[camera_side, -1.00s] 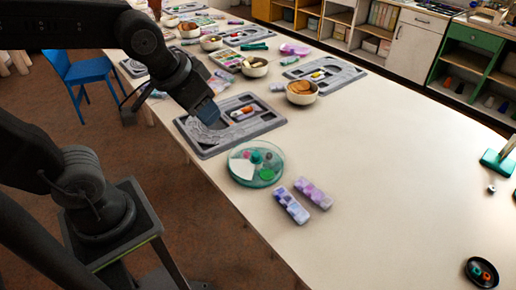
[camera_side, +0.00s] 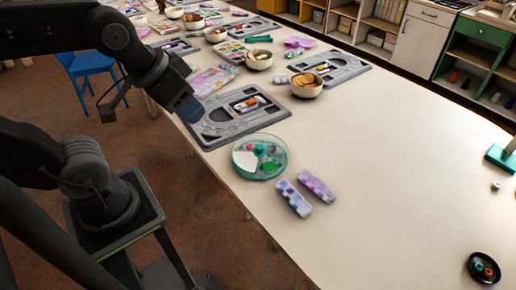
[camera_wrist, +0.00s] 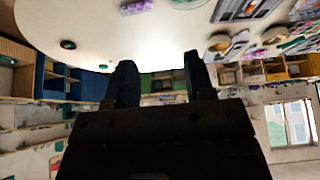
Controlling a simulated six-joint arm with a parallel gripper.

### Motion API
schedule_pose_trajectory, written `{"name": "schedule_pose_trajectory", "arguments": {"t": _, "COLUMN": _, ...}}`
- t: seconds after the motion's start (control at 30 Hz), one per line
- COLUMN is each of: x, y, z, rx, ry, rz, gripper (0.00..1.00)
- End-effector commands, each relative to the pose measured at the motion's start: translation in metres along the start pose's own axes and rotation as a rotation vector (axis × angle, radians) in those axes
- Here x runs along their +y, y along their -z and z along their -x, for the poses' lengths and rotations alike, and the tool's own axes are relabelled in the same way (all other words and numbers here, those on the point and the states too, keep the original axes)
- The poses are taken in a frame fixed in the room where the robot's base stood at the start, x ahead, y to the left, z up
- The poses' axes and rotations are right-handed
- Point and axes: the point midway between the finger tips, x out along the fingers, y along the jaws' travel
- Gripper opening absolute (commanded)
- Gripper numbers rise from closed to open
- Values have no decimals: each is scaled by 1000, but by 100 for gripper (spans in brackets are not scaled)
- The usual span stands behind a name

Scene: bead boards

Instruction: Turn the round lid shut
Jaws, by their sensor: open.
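The round container with its clear teal lid (camera_side: 245,170) lies on the table near its front left edge in the side view. A white wedge, a pink knob-like spot and green and dark spots show on or through it. I cannot tell how far the lid is turned. My gripper (camera_side: 190,110) is open and empty, above the left edge of the nearest grey bead board (camera_side: 208,142), to the upper left of the container and apart from it.
Two purple pill-box-like strips (camera_side: 293,198) lie just below and right of the container. A bowl (camera_side: 306,86) and more boards stand farther back. A small black dish (camera_side: 483,268) sits at the lower right. The table's middle and right are largely clear.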

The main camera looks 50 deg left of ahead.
Motion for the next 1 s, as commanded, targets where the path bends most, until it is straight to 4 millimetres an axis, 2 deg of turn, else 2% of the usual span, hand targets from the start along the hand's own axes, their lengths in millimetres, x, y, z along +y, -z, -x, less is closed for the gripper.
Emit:
{"name": "schedule_pose_trajectory", "arguments": {"t": 0.17, "x": -5, "y": 24, "z": -12, "rx": -55, "ry": 9, "rz": 46, "gripper": 55}}
{"name": "schedule_pose_trajectory", "arguments": {"t": 0.37, "x": -20, "y": 73, "z": -52, "rx": -163, "ry": 29, "rz": 147, "gripper": 55}}
{"name": "schedule_pose_trajectory", "arguments": {"t": 0.57, "x": -42, "y": 112, "z": -113, "rx": -271, "ry": 50, "rz": 252, "gripper": 55}}
{"name": "schedule_pose_trajectory", "arguments": {"t": 0.7, "x": -60, "y": 128, "z": -165, "rx": -345, "ry": 65, "rz": 328, "gripper": 55}}
{"name": "schedule_pose_trajectory", "arguments": {"t": 0.9, "x": -84, "y": 134, "z": -234, "rx": -432, "ry": 84, "rz": 419, "gripper": 55}}
{"name": "schedule_pose_trajectory", "arguments": {"t": 1.0, "x": -91, "y": 132, "z": -257, "rx": -458, "ry": 90, "rz": 445, "gripper": 55}}
